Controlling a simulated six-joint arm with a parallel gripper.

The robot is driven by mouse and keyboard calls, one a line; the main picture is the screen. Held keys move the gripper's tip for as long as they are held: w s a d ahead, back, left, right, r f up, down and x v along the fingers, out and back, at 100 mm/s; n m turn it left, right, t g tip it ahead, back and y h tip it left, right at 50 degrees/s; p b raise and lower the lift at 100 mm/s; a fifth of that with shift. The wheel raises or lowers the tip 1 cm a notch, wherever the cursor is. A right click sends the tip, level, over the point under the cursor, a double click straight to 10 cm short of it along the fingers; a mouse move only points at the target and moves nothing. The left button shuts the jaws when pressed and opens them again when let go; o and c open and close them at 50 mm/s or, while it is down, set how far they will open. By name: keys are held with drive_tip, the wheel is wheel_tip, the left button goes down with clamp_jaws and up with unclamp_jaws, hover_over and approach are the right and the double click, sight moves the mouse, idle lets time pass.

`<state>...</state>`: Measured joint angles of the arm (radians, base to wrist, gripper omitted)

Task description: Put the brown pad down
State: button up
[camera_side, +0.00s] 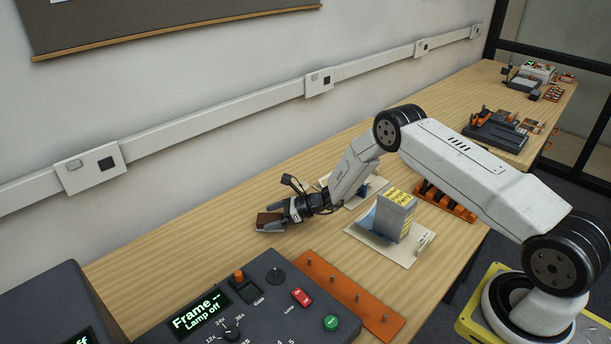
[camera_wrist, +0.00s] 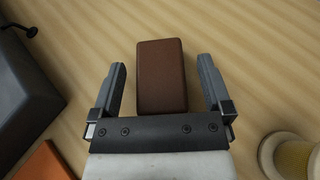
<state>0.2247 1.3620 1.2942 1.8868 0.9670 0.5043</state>
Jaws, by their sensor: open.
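The brown pad (camera_wrist: 161,77) is a small, rounded rectangular block lying on the wooden table in the wrist view. My gripper (camera_wrist: 161,80) is open, with one finger on each side of the pad and a visible gap on both sides. In the side view, the brown pad (camera_side: 269,221) sits at the tips of my gripper (camera_side: 272,222), low over the table near its wall side. The near finger hides part of the pad there.
A dark control console (camera_side: 250,310) and an orange strip (camera_side: 350,295) stand at the front. A grey box with a yellow label (camera_side: 396,215) stands on a pale board right of my gripper. A pale round object (camera_wrist: 290,157) is at lower right in the wrist view. Bare table (camera_side: 185,250) lies left.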

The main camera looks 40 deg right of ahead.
drive_tip(key=shift+v, duration=3.3)
drive_tip(key=shift+s+a+r+n, duration=0.25)
drive_tip(key=shift+a+n, duration=0.05)
drive_tip(key=shift+a, duration=0.05)
drive_tip(key=s+a+r+n+g+h, duration=0.1)
drive_tip(key=s+a+r+n+g, duration=0.25)
drive_tip(key=s+n, duration=0.25)
drive_tip(key=s+a+r+n+g+h, duration=0.1)
drive_tip(key=s+a+r+n+g, duration=0.1)
drive_tip(key=s+r+n+g, duration=0.4)
drive_tip(key=s+d+r+n+t+h, duration=0.1)
drive_tip(key=s+r+n+h, duration=0.2)
drive_tip(key=s+n, duration=0.4)
drive_tip(key=s+d+r+n+t+h, duration=0.1)
drive_tip(key=s+r+n+h, duration=0.2)
drive_tip(key=s+n, duration=0.4)
drive_tip(key=shift+s+d+r+t+h, duration=0.15)
drive_tip(key=shift+s+r+t+h, duration=0.2)
drive_tip(key=shift+s+h, duration=0.4)
